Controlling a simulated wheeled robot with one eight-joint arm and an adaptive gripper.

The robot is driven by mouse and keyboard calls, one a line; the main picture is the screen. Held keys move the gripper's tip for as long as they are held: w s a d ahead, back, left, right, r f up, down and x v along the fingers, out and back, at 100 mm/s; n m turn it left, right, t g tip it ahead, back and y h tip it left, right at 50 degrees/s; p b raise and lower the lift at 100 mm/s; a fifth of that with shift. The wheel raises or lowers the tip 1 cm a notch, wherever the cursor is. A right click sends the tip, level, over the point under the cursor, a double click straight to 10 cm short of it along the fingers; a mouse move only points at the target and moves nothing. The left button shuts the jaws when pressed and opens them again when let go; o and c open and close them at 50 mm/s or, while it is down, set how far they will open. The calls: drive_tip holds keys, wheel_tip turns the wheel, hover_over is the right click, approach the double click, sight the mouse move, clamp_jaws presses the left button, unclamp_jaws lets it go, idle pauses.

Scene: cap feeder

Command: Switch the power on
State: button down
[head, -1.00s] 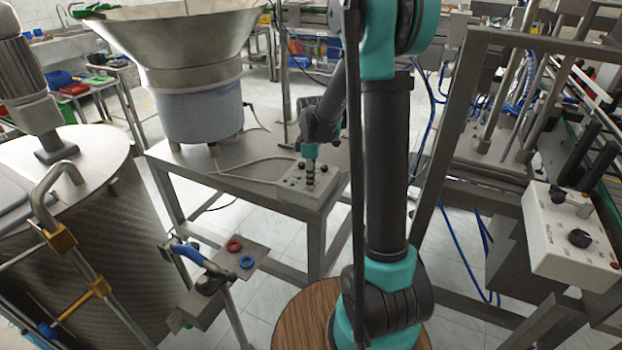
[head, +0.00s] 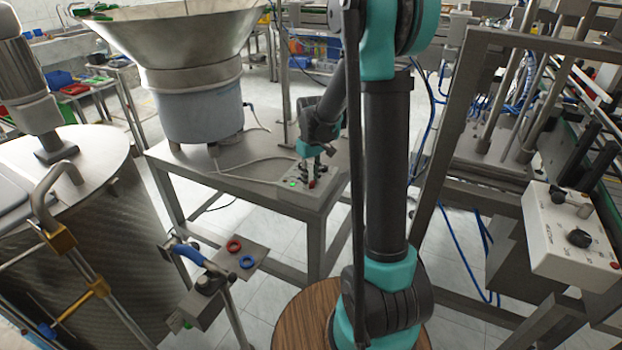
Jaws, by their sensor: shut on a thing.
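A small white control box (head: 296,197) sits on the front right corner of the metal table, beside the bowl feeder. A green light (head: 292,184) glows on its top. A small red part (head: 312,184) shows just below my fingers. My gripper (head: 314,177) reaches down to the right part of the box top and is shut on a small switch there. The fingers hide most of that switch, so its exact position cannot be told.
The large bowl feeder (head: 198,105) stands on the metal table (head: 178,168) left of the box. A cable runs from the box. Another control box (head: 570,238) is at the right.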

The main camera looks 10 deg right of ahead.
sight(311, 182)
drive_tip(key=shift+m, duration=0.4)
drive_tip(key=c, duration=1.2)
unclamp_jaws()
wheel_tip(311, 182, up, 12)
drive_tip(key=shift+r, duration=0.1)
drive_tip(key=s+d+f+m+t, duration=0.1)
drive_tip(key=s+f, duration=0.3)
drive_tip(key=s, duration=0.3)
drive_tip(key=s+d+f+m+t, duration=0.1)
drive_tip(key=s+f, duration=0.3)
drive_tip(key=s, duration=0.4)
drive_tip(key=s+d+f+m+t, duration=0.2)
drive_tip(key=s+f, duration=0.2)
drive_tip(key=s, duration=0.3)
drive_tip(key=shift+s+d+m, duration=0.3)
